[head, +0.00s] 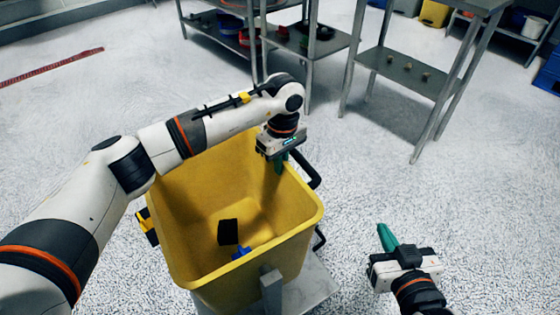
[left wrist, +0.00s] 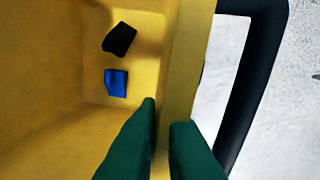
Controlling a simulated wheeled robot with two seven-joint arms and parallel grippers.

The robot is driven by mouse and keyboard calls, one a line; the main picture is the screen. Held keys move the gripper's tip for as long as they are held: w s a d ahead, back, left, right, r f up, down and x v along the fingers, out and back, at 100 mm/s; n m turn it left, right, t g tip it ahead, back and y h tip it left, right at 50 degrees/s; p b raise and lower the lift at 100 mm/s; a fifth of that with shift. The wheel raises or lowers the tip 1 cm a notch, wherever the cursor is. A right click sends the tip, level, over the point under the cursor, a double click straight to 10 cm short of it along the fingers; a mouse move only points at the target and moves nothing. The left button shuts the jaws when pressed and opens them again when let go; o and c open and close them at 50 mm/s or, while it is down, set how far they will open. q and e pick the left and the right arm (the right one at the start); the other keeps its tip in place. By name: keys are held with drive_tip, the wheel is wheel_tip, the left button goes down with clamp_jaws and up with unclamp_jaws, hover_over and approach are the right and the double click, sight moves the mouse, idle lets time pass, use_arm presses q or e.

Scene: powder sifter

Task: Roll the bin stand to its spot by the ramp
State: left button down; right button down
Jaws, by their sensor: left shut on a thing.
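A yellow bin (head: 295,215) stands on a grey stand (head: 315,285) in the lower middle of the head view. A black handle (head: 310,170) is on its right side; it also shows in the left wrist view (left wrist: 262,75). My left gripper (head: 280,163) is at the bin's far right rim. In the left wrist view its green fingers (left wrist: 166,120) straddle the yellow bin wall (left wrist: 180,70), shut on it. My right gripper (head: 387,238) is right of the bin, apart from it; its fingers overlap in view. I cannot make out a ramp.
Inside the bin lie a black block (head: 228,232) and a blue piece (head: 241,252). Metal shelf tables (head: 405,72) stand at the back. A red strip (head: 50,67) lies on the floor at far left. The floor (head: 380,180) to the right of the bin is clear.

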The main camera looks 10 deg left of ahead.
use_arm(q)
drive_tip(key=shift+w+d+f, duration=0.1)
drive_tip(key=shift+w+d, duration=0.05)
drive_tip(key=shift+d, duration=0.05)
drive_tip(key=c, duration=1.5)
unclamp_jaws()
drive_tip(key=shift+a, duration=0.1)
drive_tip(key=r, duration=1.2)
drive_tip(key=shift+w+d, duration=0.15)
drive_tip(key=shift+d, duration=0.05)
